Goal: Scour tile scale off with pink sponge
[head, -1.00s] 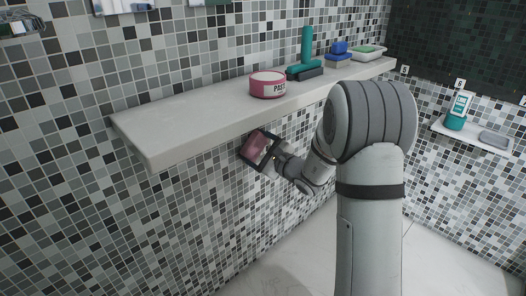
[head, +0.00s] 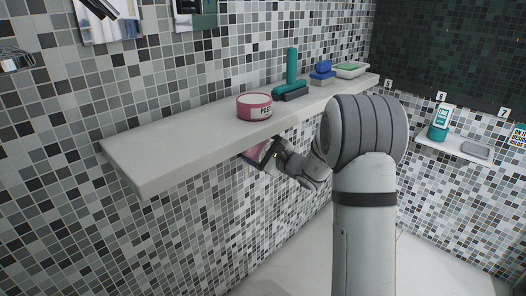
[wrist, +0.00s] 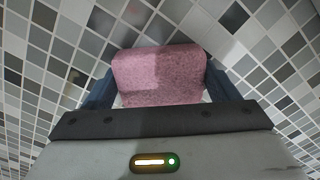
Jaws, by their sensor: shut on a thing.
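The pink sponge (wrist: 160,75) is between the two fingers of my gripper (wrist: 158,90) in the wrist view. My gripper is shut on it. In the head view my gripper (head: 264,155) is below the front edge of the shelf, close to the mosaic tile wall (head: 215,215), and the sponge (head: 254,152) shows only in part, against the tiles. I cannot tell whether the sponge touches them.
The long pale shelf (head: 170,150) juts from the wall above my gripper. It bears a pink paste tub (head: 254,107), a teal-handled brush (head: 291,80), blue and grey blocks (head: 322,75) and a green-topped dish (head: 350,70). A corner shelf (head: 455,146) holds a teal bottle (head: 440,122).

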